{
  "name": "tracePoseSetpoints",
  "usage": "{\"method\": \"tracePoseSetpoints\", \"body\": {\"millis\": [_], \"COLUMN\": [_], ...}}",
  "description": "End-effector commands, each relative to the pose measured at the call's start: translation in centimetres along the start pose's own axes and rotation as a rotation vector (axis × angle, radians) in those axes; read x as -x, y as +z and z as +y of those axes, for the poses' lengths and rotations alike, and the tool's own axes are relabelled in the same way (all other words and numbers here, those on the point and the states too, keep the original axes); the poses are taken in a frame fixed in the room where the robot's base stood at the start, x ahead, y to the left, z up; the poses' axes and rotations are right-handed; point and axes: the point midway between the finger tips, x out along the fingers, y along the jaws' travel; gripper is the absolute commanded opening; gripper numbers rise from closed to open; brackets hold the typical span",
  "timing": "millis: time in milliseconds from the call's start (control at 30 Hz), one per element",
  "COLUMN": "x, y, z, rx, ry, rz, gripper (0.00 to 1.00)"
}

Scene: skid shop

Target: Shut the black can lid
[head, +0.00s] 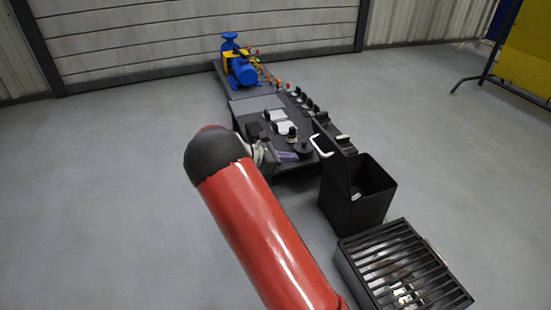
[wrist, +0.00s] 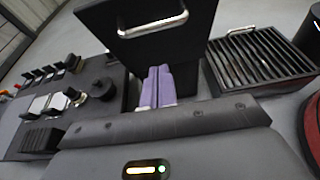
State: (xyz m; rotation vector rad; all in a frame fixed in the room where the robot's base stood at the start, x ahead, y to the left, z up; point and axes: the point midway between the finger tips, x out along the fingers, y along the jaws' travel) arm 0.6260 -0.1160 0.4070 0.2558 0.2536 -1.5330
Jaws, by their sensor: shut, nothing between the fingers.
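The black can (head: 350,212) stands on the floor right of the bench, with its mouth open. Its black lid (head: 345,163) stands raised at the can's left side, with a pale bar handle (head: 319,146) on its left face. The lid (wrist: 185,50) and handle (wrist: 153,25) fill the top of the wrist view. My gripper (head: 303,152) is left of the lid. Its purple fingers (wrist: 157,72) are shut together and empty, pointing at the lid's face below the handle. I cannot tell whether the fingertips touch the lid.
A slatted black grate box (head: 400,265) sits in front of the can, and shows at right in the wrist view (wrist: 258,60). Open grey floor lies right of the can.

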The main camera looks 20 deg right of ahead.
Motion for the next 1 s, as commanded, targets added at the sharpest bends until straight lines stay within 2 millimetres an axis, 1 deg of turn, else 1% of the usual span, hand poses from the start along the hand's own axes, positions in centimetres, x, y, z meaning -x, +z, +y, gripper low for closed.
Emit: {"method": "tracePoseSetpoints", "body": {"millis": [33,100,200,300,500,867,1000], "x": [-1.2,-2.6,-3.5,-4.3,-4.9,-4.9,-5.1], "y": [-0.2,-0.2,1.3,2.0,2.8,3.0,3.7], "z": [-0.1,-0.1,0.0,0.0,0.0,0.0,0.0], "rx": [0.0,0.0,-0.003,-0.002,-0.001,-0.001,-0.002], "ry": [-0.003,-0.003,-0.001,0.0,0.0,0.0,-0.001], "rz": [0.0,0.001,0.001,0.002,0.002,0.004,0.025], "gripper": [0.0,0.0,0.0,0.0,0.0,0.0,0.0]}}
